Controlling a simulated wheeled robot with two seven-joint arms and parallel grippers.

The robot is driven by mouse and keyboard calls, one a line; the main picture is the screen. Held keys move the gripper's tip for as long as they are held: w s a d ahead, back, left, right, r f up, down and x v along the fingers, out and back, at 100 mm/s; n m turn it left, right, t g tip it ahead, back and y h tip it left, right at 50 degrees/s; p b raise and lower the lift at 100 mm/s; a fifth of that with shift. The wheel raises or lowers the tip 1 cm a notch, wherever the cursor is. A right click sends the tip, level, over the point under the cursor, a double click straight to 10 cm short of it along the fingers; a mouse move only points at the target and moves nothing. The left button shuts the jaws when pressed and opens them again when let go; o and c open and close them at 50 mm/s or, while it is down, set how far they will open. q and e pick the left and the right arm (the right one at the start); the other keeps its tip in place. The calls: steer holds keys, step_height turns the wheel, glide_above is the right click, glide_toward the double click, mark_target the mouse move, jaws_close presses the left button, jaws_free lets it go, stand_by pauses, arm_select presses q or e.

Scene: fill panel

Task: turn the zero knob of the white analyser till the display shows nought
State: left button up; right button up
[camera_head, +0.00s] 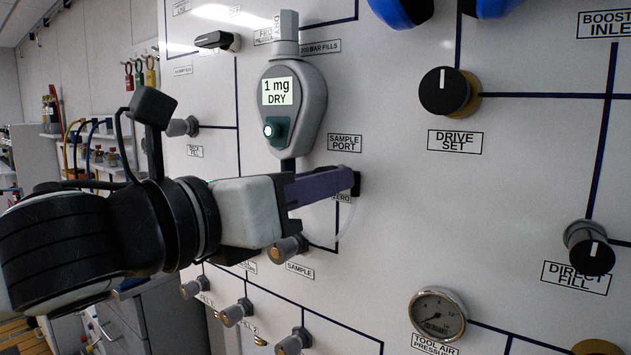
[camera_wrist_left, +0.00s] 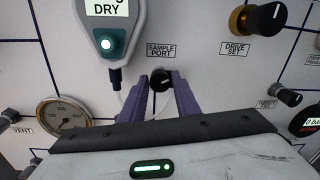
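The analyser (camera_head: 311,100) is a pale grey unit on the white panel. Its display (camera_head: 277,91) reads "1 mg DRY"; a lit green button (camera_head: 275,130) sits below. In the wrist view the display is cut off at the top, with "DRY" legible. The zero knob (camera_wrist_left: 161,80) is small and black, below the sample port label. In the head view the knob (camera_head: 356,183) shows just past my purple fingertips. My left gripper (camera_wrist_left: 166,82) has one finger on each side of the knob; whether they press it is unclear. My right gripper is not in view.
The drive set knob (camera_head: 442,92) and direct fill knob (camera_head: 588,248) are to the right. The sample valve (camera_head: 288,249) sits just below my left gripper. A tool air gauge (camera_head: 438,314) is at the bottom. A thin pale tube (camera_head: 345,222) hangs by the fingertips.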

arm_select(q)
steer(key=c, duration=0.6)
arm_select(e)
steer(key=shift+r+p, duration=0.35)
steer(key=shift+p, duration=0.05)
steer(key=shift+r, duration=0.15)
arm_select(q)
steer(key=n, duration=0.3)
steer(key=o, duration=1)
steer(key=shift+o, duration=0.2)
steer(key=b+v, duration=0.2)
steer(key=v, duration=0.8)
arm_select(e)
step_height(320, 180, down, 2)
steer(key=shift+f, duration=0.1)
